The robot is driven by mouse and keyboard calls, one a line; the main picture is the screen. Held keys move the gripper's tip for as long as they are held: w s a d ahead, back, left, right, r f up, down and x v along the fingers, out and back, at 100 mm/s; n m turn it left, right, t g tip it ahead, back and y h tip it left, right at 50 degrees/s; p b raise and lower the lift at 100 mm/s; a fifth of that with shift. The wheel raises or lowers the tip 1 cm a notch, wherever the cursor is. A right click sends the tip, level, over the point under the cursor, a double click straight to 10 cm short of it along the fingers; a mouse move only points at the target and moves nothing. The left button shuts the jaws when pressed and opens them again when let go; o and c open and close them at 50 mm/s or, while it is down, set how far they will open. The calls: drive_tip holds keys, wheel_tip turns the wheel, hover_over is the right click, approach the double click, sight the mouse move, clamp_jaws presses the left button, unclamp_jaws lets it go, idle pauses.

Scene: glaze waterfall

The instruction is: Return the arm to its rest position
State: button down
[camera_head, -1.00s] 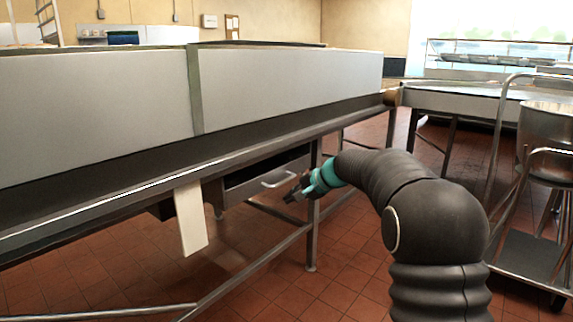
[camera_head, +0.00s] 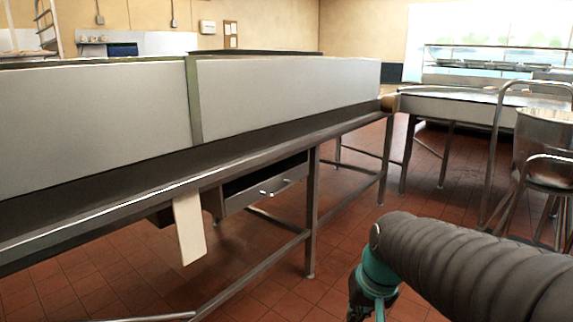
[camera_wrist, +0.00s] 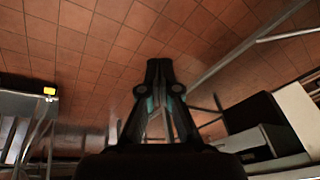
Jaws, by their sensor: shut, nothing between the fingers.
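My gripper (camera_wrist: 160,68) is shut and empty in the wrist view, its fingertips together against the red tile floor.
An open drawer (camera_head: 265,190) with a bar handle hangs under the table, beside a pale hanging board (camera_head: 189,228). A metal cart with a pot (camera_head: 545,140) stands at the right. Tiled floor (camera_head: 345,240) is clear between table and arm.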

drive_tip(key=s+d+r+t+h+p, duration=0.1)
drive_tip(key=s+d+r+t, duration=0.1)
drive_tip(key=s, duration=0.9)
drive_tip(key=shift+s+d+r+n, duration=0.3)
drive_tip(key=shift+s+r+n, duration=0.1)
drive_tip(key=shift+r, duration=0.45)
